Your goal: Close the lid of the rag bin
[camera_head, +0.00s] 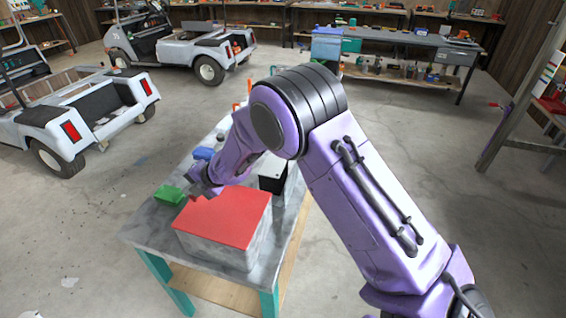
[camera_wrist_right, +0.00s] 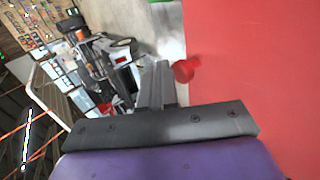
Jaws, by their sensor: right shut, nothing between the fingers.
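The rag bin (camera_head: 222,250) is a grey box on the near end of a workbench. Its red lid (camera_head: 228,216) lies flat over the top and looks shut in the head view. In the right wrist view the lid (camera_wrist_right: 255,75) fills the right side as a plain red face. A small red knob (camera_wrist_right: 185,71) shows beside the fingers there. My right gripper (camera_head: 194,190) is at the far left corner of the lid, partly hidden by its own arm. Its fingers (camera_wrist_right: 155,85) are shut and empty; I cannot tell whether they touch the lid. My left gripper is out of view.
The grey workbench (camera_head: 150,232) has teal legs. A green box (camera_head: 169,194), a blue item (camera_head: 203,153) and a black-and-white box (camera_head: 272,175) stand around the bin. Golf carts (camera_head: 75,115) stand at the left.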

